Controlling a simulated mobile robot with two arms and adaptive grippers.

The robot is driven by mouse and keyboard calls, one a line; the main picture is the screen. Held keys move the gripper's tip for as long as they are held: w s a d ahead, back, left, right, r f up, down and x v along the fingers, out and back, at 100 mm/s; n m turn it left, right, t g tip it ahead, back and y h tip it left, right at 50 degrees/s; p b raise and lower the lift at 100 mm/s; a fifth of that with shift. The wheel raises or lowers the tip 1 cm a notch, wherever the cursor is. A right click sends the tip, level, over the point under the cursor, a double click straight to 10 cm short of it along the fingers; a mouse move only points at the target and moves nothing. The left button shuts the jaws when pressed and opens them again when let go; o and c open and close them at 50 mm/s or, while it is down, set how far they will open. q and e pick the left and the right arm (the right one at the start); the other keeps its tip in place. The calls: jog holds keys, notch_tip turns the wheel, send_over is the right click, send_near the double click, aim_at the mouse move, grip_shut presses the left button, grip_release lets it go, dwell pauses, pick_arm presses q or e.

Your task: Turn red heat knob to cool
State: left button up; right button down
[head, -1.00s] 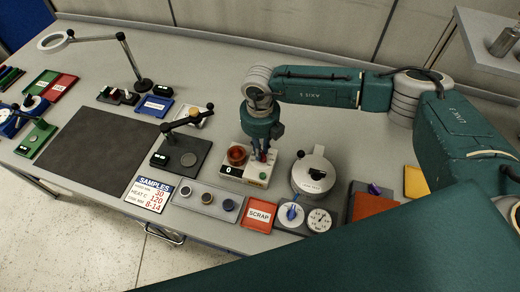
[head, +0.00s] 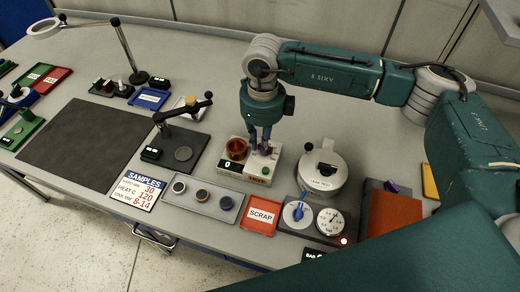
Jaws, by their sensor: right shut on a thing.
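My right gripper (head: 264,146) points down over the white heater unit (head: 242,176), and its fingers are shut on the small red knob (head: 269,151) at the unit's right side. The fingers hide most of the knob, so its pointing direction cannot be told. My left gripper is not in view.
Right of the unit stands a round lidded pot (head: 322,172). A red scrap tray (head: 262,215) and a grey sample holder (head: 202,197) lie in front.

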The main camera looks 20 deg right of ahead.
aim_at(269, 148)
jog(key=n+b, duration=0.1)
jog(key=b, duration=0.1)
jog(key=n+b, duration=0.2)
jog(key=s+f+n+b, duration=0.1)
jog(key=n+b, duration=0.1)
jog(key=shift+d, duration=0.4)
jog(key=shift+d+r+n+b, duration=0.1)
jog(key=shift+r+n+b, duration=0.15)
jog(key=shift+n+b, duration=1.2)
jog(key=shift+w+r, duration=0.1)
jog(key=c, duration=1.9)
grip_release()
jog(key=shift+o, duration=1.4)
jog(key=shift+d, duration=0.5)
jog(key=shift+a+r, duration=0.3)
jog(key=shift+a, duration=0.05)
notch_tip(269, 148, up, 12)
jog(key=shift+d+f, duration=0.25)
jog(key=shift+d, duration=0.05)
jog(key=shift+f, duration=0.1)
